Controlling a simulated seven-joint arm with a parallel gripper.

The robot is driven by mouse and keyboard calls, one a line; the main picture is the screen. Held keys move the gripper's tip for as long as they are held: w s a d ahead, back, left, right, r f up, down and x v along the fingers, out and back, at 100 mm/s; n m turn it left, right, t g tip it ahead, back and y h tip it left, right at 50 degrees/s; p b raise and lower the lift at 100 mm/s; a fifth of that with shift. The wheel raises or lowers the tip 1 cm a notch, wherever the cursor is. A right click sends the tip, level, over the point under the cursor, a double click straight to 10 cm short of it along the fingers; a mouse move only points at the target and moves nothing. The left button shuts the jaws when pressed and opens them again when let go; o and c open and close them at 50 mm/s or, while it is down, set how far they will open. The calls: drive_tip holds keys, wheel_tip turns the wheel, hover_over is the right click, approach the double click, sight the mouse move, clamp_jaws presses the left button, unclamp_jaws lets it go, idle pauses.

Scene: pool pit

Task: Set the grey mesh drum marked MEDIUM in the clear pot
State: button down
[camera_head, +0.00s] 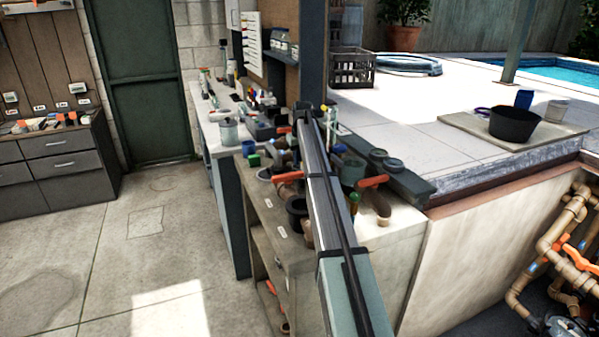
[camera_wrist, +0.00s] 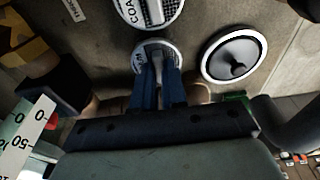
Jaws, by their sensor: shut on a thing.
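In the wrist view my gripper (camera_wrist: 158,88) has its two blue fingers close together on the grey upright grip of a round, pale-rimmed drum (camera_wrist: 138,65). Only the end of its lettering shows, an M, which fits MEDIUM. The fingers hide much of its top. I cannot tell whether it is lifted off the brown surface. A drum lettered COA (camera_wrist: 125,10), with a grey mesh patch, is just beyond it, cut by the top edge. I cannot surely pick out the clear pot in either view. In the head view my arm hides the gripper and the held drum.
A white-rimmed dark disc with a central knob (camera_wrist: 233,57) is close right of the held drum. In the head view, the bench (camera_head: 265,205) is crowded with pipes and orange-handled valves.

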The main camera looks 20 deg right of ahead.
idle(0.4)
wheel_tip(320, 180, up, 17)
drive_tip(key=s+d+f, duration=0.1)
drive_tip(key=s+d, duration=0.6)
drive_tip(key=s, duration=0.2)
drive_tip(key=s+d+f, duration=0.1)
drive_tip(key=s+d, duration=0.5)
drive_tip(key=s, duration=0.3)
drive_tip(key=shift+f, duration=4.75)
drive_tip(key=c, duration=1.6)
unclamp_jaws()
drive_tip(key=shift+f, duration=0.15)
drive_tip(key=shift+c, duration=0.2)
drive_tip(key=o, duration=0.5)
drive_tip(key=shift+c, duration=0.2)
